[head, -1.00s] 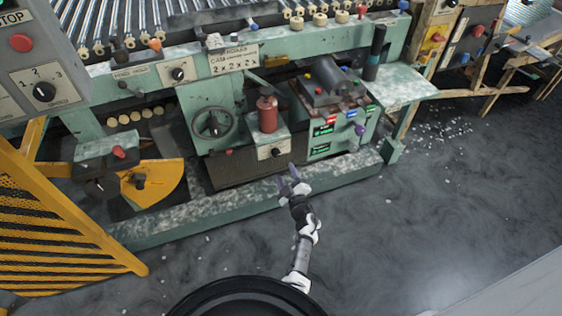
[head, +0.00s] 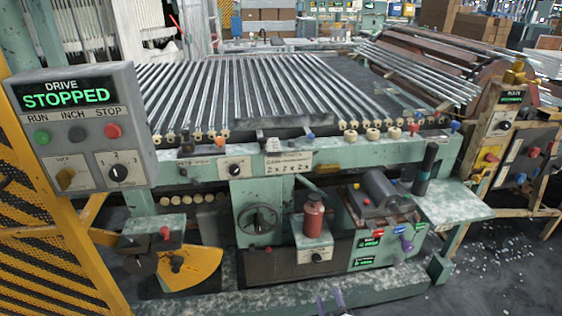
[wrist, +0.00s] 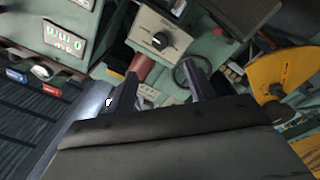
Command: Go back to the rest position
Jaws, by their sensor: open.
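My gripper (head: 331,300) shows only at the bottom edge of the head view, its purple fingertips apart, in front of the machine's base rail. In the wrist view my gripper (wrist: 160,95) has two spread purple fingers with nothing between them. It is apart from the machine. Most of my arm is out of the head view.
The green tubing machine (head: 190,262) fills the middle, with glass tubes (head: 240,90) on top. A control box (head: 85,130) reading "DRIVE STOPPED" and a yellow guard (head: 60,265) stand at left. Open floor with scattered shards (head: 490,262) lies at right.

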